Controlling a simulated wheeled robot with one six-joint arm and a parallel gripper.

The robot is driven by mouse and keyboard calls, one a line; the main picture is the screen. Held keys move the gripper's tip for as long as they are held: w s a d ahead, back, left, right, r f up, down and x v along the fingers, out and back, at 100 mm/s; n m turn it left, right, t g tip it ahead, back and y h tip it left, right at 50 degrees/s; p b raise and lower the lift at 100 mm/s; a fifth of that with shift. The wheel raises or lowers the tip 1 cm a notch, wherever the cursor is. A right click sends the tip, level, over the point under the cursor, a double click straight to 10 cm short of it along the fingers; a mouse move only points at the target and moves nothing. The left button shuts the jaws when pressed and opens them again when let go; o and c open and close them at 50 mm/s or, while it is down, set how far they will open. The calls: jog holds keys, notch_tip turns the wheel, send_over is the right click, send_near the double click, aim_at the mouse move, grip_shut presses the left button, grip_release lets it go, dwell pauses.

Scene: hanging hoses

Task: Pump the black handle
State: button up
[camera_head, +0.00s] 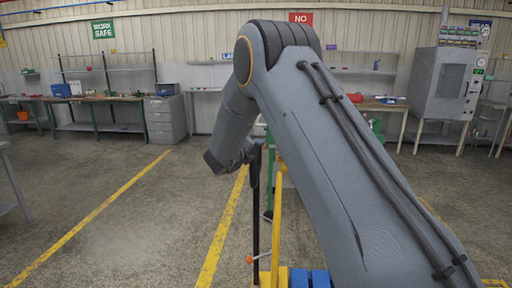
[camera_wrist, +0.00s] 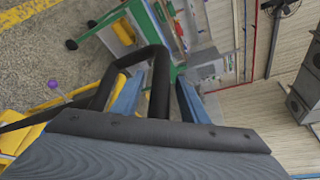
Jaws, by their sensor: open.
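The black handle (camera_wrist: 159,82) is a bent bar loop in the wrist view. One straight side of it runs between the two blue fingers of my gripper (camera_wrist: 157,98), which is open. A gap shows on each side of the bar, though contact deeper in is hidden by the wrist housing. In the head view a black upright bar (camera_head: 255,215) stands beside a yellow post (camera_head: 277,220), and its top meets the end of my arm. My gripper's fingers are hard to make out there, mostly hidden by the wrist.
Blue blocks (camera_head: 308,278) sit low beside the yellow post. An orange knob (camera_head: 250,259) sticks out left of the black bar. A green-framed cart (camera_wrist: 130,35) stands beyond the handle. Workbenches (camera_head: 97,98) line the back wall. Open floor (camera_head: 130,190) lies to the left.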

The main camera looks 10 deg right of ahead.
jog(key=shift+w+d+f, duration=0.1)
jog(key=shift+w+d, duration=0.1)
jog(key=shift+w, duration=0.1)
grip_shut()
